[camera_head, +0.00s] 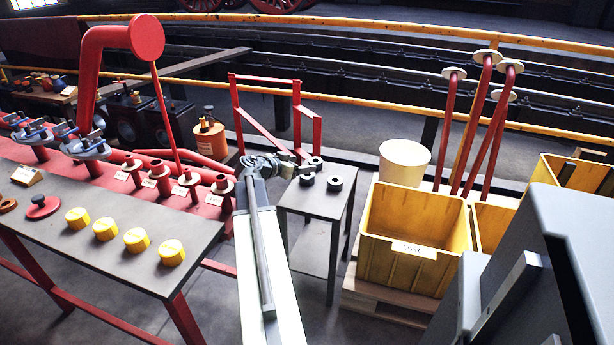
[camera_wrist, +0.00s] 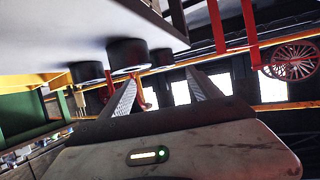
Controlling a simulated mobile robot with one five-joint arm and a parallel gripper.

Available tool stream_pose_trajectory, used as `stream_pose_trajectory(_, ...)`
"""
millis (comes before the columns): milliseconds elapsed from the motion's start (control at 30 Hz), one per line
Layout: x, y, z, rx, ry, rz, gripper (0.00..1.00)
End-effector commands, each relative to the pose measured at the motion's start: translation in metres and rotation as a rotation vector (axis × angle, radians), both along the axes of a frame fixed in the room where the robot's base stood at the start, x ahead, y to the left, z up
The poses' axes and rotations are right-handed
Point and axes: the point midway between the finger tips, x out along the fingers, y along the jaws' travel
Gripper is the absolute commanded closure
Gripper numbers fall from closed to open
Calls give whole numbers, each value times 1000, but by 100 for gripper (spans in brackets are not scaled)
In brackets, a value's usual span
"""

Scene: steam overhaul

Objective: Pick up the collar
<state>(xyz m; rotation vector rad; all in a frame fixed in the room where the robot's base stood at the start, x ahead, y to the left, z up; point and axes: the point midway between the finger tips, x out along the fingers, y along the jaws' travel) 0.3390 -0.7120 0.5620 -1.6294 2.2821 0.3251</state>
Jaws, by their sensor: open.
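Dark ring-shaped collars stand on a small grey side table (camera_head: 322,206) in the head view. One collar (camera_head: 335,183) has its hole facing up, a second collar (camera_head: 307,179) stands left of it, and a third (camera_head: 315,163) is behind, close to the jaws. My gripper (camera_head: 298,162) is at the table's far left corner, its jaws apart. In the tilted wrist view, the collars show as dark cylinders, the nearest (camera_wrist: 127,54) close to one finger. My gripper (camera_wrist: 160,78) has nothing visible between its fingers. Which collar the task means I cannot tell.
A red-framed bench (camera_head: 120,265) with yellow knobs and red flanged parts stands left. A red frame (camera_head: 306,125) rises behind the side table.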

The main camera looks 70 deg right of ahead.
Motion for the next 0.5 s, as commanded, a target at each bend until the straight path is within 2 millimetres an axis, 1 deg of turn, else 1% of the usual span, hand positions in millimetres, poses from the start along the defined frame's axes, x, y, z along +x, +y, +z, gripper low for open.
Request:
stream_pose_trajectory(33,-2,-1,-4,-1,1,-3,27)
stream_pose_trajectory(200,-4,-4,-3,-1,0,-5,27)
stream_pose_trajectory(267,-5,-9,-6,-1,0,-6,27)
stream_pose_trajectory(400,-11,-25,-13,0,-1,-8,27)
stream_pose_trajectory(500,-12,-27,-13,0,-1,-6,27)
